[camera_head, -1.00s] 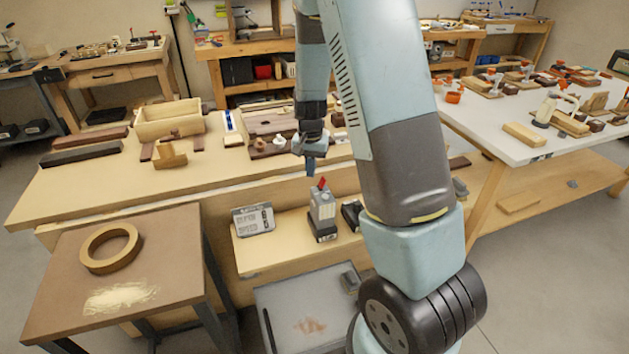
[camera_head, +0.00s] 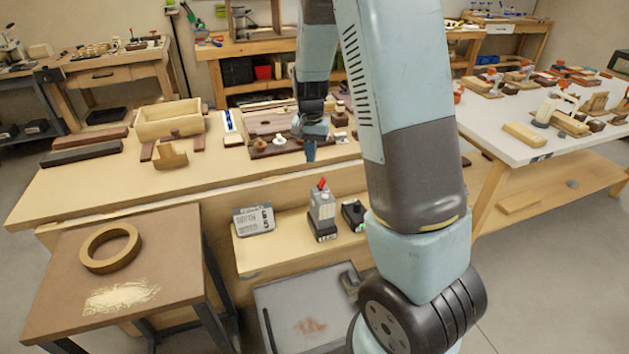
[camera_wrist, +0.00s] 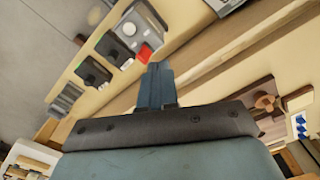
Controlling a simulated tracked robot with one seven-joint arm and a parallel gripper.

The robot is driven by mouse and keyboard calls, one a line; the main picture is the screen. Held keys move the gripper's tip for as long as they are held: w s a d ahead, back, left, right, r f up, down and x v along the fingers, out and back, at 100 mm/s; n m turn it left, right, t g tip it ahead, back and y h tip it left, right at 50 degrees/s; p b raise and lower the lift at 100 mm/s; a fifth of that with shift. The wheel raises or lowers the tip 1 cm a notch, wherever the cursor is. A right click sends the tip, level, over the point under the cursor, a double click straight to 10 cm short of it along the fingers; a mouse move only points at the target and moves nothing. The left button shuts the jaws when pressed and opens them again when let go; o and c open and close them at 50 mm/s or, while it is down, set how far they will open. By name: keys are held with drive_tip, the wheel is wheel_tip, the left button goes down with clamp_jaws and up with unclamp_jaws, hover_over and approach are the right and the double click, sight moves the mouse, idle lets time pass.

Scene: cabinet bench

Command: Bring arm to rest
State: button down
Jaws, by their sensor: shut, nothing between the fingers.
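My gripper (camera_head: 310,150) hangs from my blue-grey arm above the wooden bench, pointing down, near the bench's front edge. In the wrist view my gripper (camera_wrist: 156,82) shows its two fingers pressed together with nothing between them. My arm rises across the middle and right of the head view and hides part of the bench behind it.
The wooden bench (camera_head: 80,185) carries an open wooden box (camera_head: 170,120) and dark wood strips (camera_head: 82,151). A grey device with a red top (camera_head: 322,212) stands on the lower shelf. A wooden ring (camera_head: 110,248) lies on the side table. The bench's front left is clear.

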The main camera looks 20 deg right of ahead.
idle(0.3)
drive_tip(key=s+r+n+t, duration=0.4)
drive_tip(key=s+r, duration=1.5)
drive_tip(key=r, duration=0.3)
drive_tip(key=s+r+n+t, duration=0.1)
drive_tip(key=s+r+n, duration=0.1)
drive_tip(key=s, duration=0.7)
drive_tip(key=shift+a+r+t, duration=0.3)
drive_tip(key=shift+a+r, duration=0.1)
